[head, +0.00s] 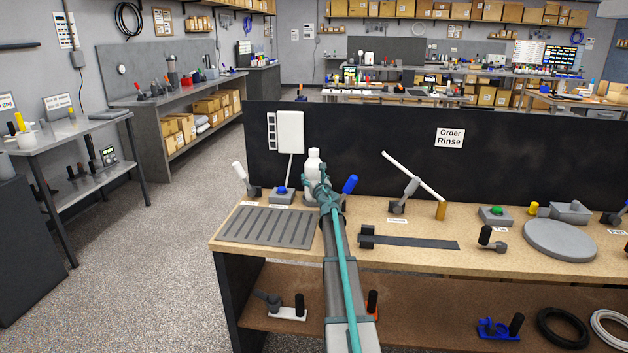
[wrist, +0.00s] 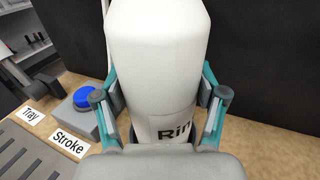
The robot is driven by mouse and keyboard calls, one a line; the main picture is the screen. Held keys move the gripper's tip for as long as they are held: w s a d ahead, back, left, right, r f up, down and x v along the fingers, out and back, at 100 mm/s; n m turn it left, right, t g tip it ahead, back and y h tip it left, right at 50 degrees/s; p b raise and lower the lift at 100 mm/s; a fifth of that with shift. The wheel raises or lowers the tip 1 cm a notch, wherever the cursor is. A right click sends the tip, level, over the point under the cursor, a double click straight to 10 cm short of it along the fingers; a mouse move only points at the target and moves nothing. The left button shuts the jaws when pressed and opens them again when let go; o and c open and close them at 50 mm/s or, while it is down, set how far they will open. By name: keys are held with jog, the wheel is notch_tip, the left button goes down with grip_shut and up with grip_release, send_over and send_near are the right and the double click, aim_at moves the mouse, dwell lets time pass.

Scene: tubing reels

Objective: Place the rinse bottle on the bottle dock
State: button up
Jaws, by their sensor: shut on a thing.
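The rinse bottle (head: 313,163) is white and upright near the back of the bench, left of its middle. In the wrist view the rinse bottle (wrist: 158,60) fills the centre, with part of a "Rin" label showing low on its front. My gripper (head: 322,192) is shut on it; in the wrist view my gripper (wrist: 160,112) has a teal finger on each side of the body. My gripper and arm hide the bottle's base, so I cannot tell whether it touches the surface below. I cannot make out the bottle dock for certain.
A box with a blue button (head: 282,194) stands just left of the bottle; a slotted grey tray (head: 268,227) lies in front-left. A blue-tipped lever (head: 349,184) is close on the right. A black panel (head: 380,150) stands behind. A round grey plate (head: 560,240) is far right.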

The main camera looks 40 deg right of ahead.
jog(key=shift+f, duration=0.1)
jog(key=o, duration=1.7)
jog(key=shift+r, duration=0.2)
jog(key=v, duration=1.2)
jog(key=shift+s, duration=0.1)
